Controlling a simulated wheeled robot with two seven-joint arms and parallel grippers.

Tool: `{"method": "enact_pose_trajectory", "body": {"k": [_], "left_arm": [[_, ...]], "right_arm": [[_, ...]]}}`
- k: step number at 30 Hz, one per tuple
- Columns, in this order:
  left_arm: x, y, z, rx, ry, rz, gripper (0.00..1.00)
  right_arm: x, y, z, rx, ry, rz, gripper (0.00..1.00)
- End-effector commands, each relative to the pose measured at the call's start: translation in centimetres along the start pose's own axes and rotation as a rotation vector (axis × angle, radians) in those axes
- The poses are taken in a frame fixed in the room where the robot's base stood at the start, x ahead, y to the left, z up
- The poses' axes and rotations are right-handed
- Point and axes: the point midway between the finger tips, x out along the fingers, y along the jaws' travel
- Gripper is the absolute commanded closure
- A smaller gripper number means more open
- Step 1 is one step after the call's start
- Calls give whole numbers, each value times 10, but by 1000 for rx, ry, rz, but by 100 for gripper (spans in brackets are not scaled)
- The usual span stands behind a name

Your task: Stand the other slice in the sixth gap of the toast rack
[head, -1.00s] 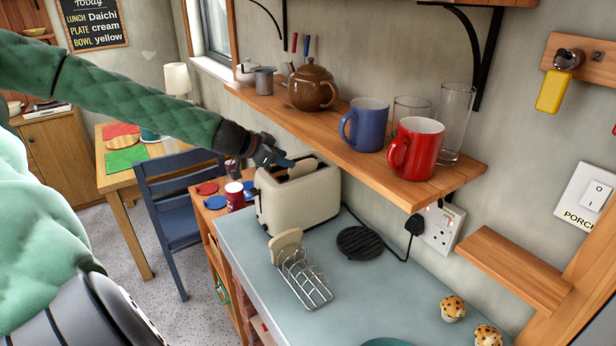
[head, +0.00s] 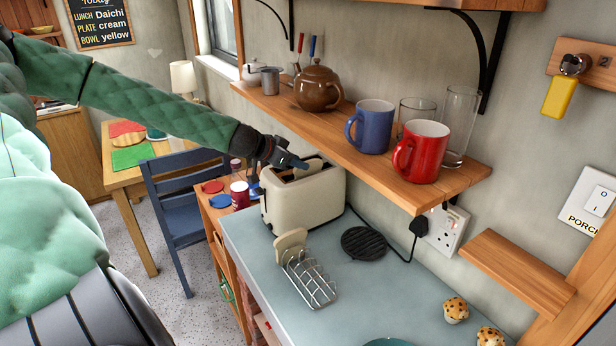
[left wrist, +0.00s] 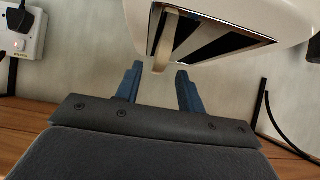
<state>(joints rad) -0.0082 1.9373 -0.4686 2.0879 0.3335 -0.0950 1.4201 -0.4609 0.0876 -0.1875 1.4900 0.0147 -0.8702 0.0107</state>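The cream toaster (head: 303,203) stands at the counter's far end and fills the top of the left wrist view (left wrist: 285,22). A slice of bread (left wrist: 164,42) sticks up from one of its dark slots. My left gripper (head: 297,161) is just above the toaster. In the left wrist view its blue fingers (left wrist: 158,74) are apart, with nothing between them, and the slice lies ahead of the space between them. The wire toast rack (head: 312,283) stands on the counter in front of the toaster. Another slice (head: 291,243) stands at its far end. My right gripper is out of view.
A wooden shelf (head: 430,193) hangs close to the right of the toaster, carrying a red mug (head: 420,152), a blue mug (head: 371,127), glasses and a teapot (head: 318,87). A black round trivet (head: 363,242) and muffins (head: 455,310) lie on the counter.

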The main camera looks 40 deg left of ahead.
Motion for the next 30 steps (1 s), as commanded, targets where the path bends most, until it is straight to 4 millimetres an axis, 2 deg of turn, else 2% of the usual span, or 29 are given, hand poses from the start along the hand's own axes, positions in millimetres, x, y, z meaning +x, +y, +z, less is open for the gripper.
{"method": "enact_pose_trajectory", "body": {"k": [10, 17, 30], "left_arm": [[17, 2, -1, 0, -2, 2, 61], [28, 2, -2, 0, -2, 0, 61], [46, 2, -1, 1, -1, 0, 61]], "right_arm": [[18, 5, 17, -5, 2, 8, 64], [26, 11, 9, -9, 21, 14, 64], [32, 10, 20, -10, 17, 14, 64]]}}
